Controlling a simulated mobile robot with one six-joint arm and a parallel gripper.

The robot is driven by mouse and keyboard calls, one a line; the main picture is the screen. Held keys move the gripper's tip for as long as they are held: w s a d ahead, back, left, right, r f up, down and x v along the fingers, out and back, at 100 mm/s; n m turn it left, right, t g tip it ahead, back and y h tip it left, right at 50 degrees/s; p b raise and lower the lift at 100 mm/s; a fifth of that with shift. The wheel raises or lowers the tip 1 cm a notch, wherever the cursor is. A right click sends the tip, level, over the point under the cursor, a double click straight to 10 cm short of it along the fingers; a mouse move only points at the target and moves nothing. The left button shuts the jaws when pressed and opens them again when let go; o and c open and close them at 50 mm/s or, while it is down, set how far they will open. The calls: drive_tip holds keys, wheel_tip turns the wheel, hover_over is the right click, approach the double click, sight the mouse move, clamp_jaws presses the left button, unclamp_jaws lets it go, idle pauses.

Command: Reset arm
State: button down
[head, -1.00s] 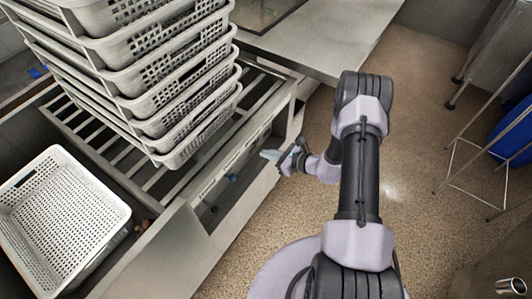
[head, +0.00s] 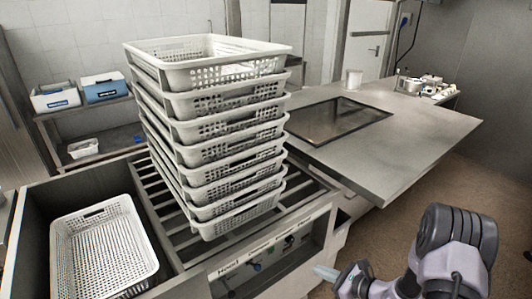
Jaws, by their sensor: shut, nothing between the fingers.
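My gripper (head: 326,272) shows at the bottom of the head view, right of the machine's front panel. It points left, is shut and holds nothing. My arm is bent at the lower right, over the floor, and is cut off by the bottom edge. The gripper appears apart from the baskets, but its exact gap to the panel cannot be told.
A tall stack of perforated white baskets (head: 222,72) stands on a slatted metal rack (head: 163,203). Another basket (head: 103,250) sits in a basin at left. A steel table (head: 425,130) extends right. Brown floor (head: 440,185) is open at right.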

drive_tip(key=s+a+r+n+g, duration=0.3)
drive_tip(key=a+r+n, duration=0.2)
drive_tip(key=r, duration=0.4)
drive_tip(key=s+a+r+n+g, duration=0.25)
drive_tip(key=a+r+n, duration=0.2)
drive_tip(key=r, duration=0.55)
drive_tip(key=s+r+n+h, duration=0.2)
drive_tip(key=s+r+n, duration=0.2)
drive_tip(key=s, duration=0.3)
drive_tip(key=s+d+r+n+t+h, duration=0.1)
drive_tip(key=s+r+n+h, duration=0.1)
drive_tip(key=s+r+n, duration=0.2)
drive_tip(key=s+r+n+t+h, duration=0.1)
drive_tip(key=s+r+n+h, duration=0.2)
drive_tip(key=s, duration=0.7)
wheel_tip(320, 180, up, 2)
drive_tip(key=shift+s+d+r+n, duration=0.1)
drive_tip(key=shift+s+d+n, duration=0.15)
drive_tip(key=shift+s+n, duration=0.15)
